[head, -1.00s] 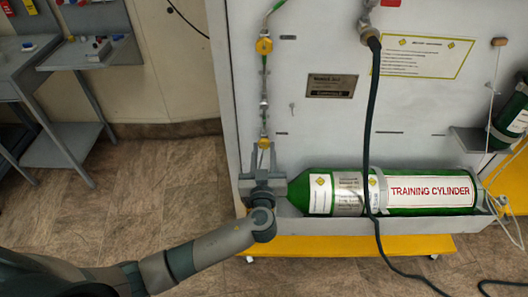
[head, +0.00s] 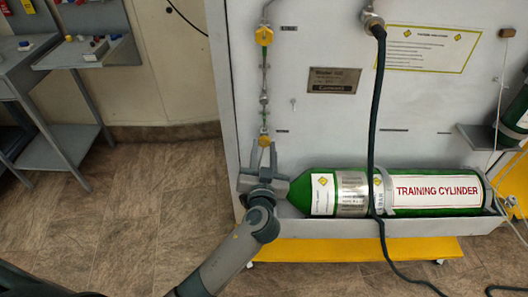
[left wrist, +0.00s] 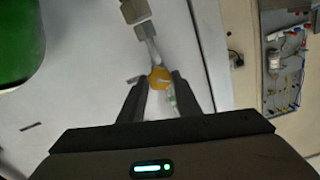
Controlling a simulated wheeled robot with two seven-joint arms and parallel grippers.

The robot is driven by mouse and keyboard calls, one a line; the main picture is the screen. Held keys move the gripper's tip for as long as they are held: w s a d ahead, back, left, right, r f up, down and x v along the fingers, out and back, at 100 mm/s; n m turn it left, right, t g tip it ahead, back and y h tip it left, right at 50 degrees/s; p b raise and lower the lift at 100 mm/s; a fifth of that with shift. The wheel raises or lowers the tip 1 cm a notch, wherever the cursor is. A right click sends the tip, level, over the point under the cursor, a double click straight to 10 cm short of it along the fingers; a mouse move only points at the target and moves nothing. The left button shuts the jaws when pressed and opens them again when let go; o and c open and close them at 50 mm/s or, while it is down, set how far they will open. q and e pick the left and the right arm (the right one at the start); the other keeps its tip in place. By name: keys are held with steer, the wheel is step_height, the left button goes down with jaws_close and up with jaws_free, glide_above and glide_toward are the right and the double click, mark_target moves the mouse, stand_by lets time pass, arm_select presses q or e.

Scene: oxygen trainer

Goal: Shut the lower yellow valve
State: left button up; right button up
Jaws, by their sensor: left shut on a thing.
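The lower yellow valve (head: 264,141) sits on the thin vertical pipe at the left side of the grey panel. My left gripper (head: 264,152) reaches up to it from below and is shut on it. In the left wrist view the yellow valve (left wrist: 159,78) lies between my two dark fingertips (left wrist: 160,84). The fingers partly hide it, and I cannot tell its handle's angle clearly. An upper yellow valve (head: 264,35) sits higher on the same pipe, clear of the gripper. My right gripper is not in view.
A green training cylinder (head: 437,190) lies in a tray just right of my gripper. A dark hose (head: 375,120) hangs in front of the panel (head: 330,125). Grey side tables (head: 85,60) stand at the far left. The floor left of the panel is clear.

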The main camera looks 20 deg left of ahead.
arm_select(q)
steer(key=shift+m, duration=0.7)
steer(key=m+p, duration=0.1)
steer(key=m, duration=0.2)
steer(key=shift+r+m+p, duration=0.1)
steer(key=shift+m+p, duration=0.2)
steer(key=shift+m, duration=0.1)
steer(key=m+p, duration=0.1)
steer(key=m, duration=0.1)
steer(key=shift+m, duration=1)
steer(key=shift+m+p, duration=0.5)
steer(key=shift+m, duration=0.4)
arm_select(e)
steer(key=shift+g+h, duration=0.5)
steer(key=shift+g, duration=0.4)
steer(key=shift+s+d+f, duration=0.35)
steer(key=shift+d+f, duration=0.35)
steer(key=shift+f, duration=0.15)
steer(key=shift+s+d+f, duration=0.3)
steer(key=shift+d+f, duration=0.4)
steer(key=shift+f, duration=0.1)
